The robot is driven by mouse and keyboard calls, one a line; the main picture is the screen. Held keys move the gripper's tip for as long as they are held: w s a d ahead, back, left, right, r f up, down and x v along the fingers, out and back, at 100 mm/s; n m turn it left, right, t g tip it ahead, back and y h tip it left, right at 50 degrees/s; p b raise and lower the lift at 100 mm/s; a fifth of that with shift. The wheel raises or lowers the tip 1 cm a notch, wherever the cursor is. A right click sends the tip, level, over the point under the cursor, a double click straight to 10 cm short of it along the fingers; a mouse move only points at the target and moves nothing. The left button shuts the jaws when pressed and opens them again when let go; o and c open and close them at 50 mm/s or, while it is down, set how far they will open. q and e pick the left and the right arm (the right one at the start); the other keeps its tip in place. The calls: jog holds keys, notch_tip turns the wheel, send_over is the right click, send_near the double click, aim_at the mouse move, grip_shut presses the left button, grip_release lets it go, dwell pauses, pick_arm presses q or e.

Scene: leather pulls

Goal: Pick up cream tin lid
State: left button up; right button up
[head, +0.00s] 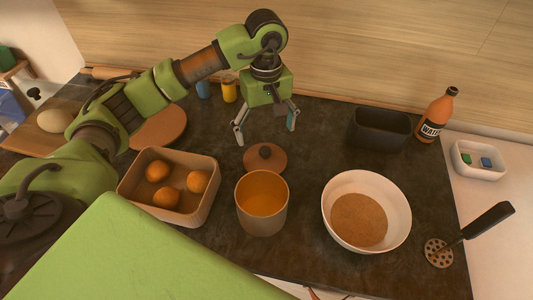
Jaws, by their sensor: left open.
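The tin lid (275,162) is a round, reddish-brown disc with a dark knob on top. It lies on the dark counter just behind an open cream tin (262,219), whose inside looks orange. The tin's rim is close to the lid's front edge, and I cannot tell whether they touch. My left gripper (266,135) points down with its two fingers spread open and nothing between them. It is above and slightly behind the lid in the picture. My right gripper is not in view.
A square bin with oranges (209,212) stands left of the tin. A white bowl of brown grains (335,220) is to the right, with a slotted utensil (477,230) beyond it. A black container (380,130) and orange bottle (437,116) stand at the back right.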

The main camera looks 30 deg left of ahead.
aim_at(265, 148)
pick_arm(q)
notch_tip(265, 148, down, 4)
jog(key=shift+w+r+p, duration=0.1)
jog(key=shift+r+p, duration=0.1)
jog(key=shift+p, duration=0.15)
jog(key=shift+f, duration=0.2)
jog(key=shift+f+p, duration=0.25)
jog(key=shift+p, duration=0.15)
jog(key=f, duration=0.1)
jog(key=f+p, duration=0.2)
jog(key=f, duration=0.1)
jog(key=shift+s+a+f, duration=0.1)
jog(key=shift+s+a, duration=0.05)
jog(key=shift+s, duration=0.15)
jog(key=shift+f, duration=0.2)
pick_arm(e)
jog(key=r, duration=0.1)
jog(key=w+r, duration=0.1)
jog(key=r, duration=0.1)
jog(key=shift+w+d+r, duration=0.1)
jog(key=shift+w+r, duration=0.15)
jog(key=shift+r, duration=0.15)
